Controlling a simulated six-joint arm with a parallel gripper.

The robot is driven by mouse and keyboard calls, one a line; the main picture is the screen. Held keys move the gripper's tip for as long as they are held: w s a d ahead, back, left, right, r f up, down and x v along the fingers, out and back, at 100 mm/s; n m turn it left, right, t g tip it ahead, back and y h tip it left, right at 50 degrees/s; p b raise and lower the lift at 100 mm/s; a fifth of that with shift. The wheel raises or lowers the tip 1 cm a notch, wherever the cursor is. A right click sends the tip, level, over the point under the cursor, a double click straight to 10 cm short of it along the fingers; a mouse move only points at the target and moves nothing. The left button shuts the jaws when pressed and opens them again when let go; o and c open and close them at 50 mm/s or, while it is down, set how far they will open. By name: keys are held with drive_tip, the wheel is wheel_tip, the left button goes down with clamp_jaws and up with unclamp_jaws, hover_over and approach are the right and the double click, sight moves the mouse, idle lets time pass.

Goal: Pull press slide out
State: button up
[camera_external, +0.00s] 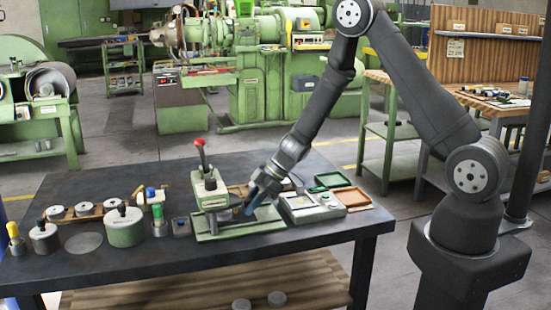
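The press (208,190) is a small green bench press with a red-knobbed lever (199,146) on top, standing on the dark table. Its flat green base (225,232) runs out to the right, and the slide (238,222) appears to lie along it, but its outline is hard to tell. My gripper (250,208) reaches down from the right, tilted, with its blue-tipped end close over the right side of the press base. Whether it touches the slide, and whether its fingers are open or shut, is too small to tell.
A grey device with a small tray (310,207) and a green-rimmed tray (331,180) stand to the right of the press. Metal pots (44,238), a green canister (124,228) and other small parts crowd the left. The table's front strip is clear.

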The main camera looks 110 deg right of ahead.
drive_tip(key=shift+s, duration=3.4)
drive_tip(key=o, duration=0.7)
drive_tip(key=shift+r, duration=4.25)
drive_tip(key=shift+f, duration=0.1)
drive_tip(key=shift+f, duration=3.95)
